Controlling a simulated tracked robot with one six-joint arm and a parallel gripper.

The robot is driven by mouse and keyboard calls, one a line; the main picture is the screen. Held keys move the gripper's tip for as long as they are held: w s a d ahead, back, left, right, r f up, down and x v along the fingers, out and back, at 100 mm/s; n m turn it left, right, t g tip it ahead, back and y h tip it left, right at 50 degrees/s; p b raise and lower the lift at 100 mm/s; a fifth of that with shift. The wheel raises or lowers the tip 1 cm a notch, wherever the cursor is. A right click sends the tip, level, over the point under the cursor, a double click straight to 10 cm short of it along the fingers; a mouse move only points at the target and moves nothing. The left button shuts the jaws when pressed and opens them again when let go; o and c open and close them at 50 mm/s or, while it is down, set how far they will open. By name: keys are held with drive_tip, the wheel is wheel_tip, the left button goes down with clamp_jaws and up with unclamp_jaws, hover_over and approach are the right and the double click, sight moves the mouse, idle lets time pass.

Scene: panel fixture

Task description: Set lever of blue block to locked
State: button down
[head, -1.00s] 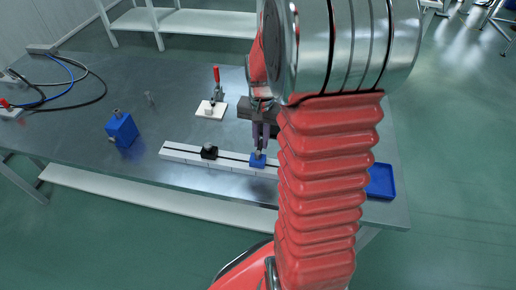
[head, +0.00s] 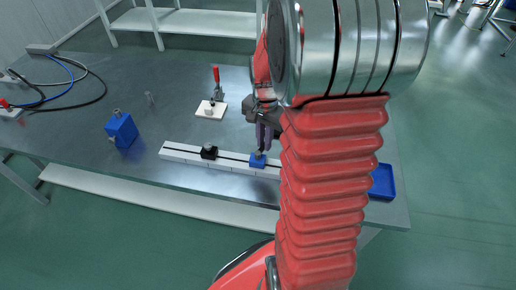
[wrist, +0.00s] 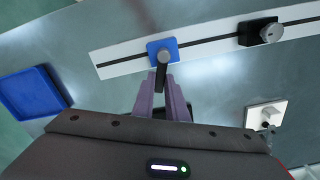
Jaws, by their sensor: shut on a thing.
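The blue block (head: 257,162) sits on the white rail with a dark slot, at the rail's right part in the head view. In the wrist view the blue block (wrist: 153,48) carries a grey round pivot and a dark lever (wrist: 161,76) that points down toward my gripper. My gripper (wrist: 162,92) has its purple fingers shut on the lever's end. In the head view my gripper (head: 262,147) stands just above and beside the block, and my arm hides part of the area to its right.
A black block (head: 209,152) with a knob sits on the same rail (head: 180,152), left of the blue one. A blue tray (head: 382,181) lies at the right. A red-handled clamp (head: 216,78), a larger blue box (head: 121,131) and cables (head: 70,82) stand farther off.

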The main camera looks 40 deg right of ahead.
drive_tip(key=shift+s+d+m, duration=0.1)
drive_tip(key=shift+s+m, duration=0.2)
drive_tip(key=shift+m, duration=0.55)
drive_tip(key=shift+s+m, duration=0.3)
drive_tip(key=shift+m, duration=0.55)
drive_tip(key=shift+s+m, duration=0.3)
drive_tip(key=shift+m, duration=0.55)
drive_tip(key=shift+s+m, duration=0.3)
drive_tip(key=shift+m, duration=0.55)
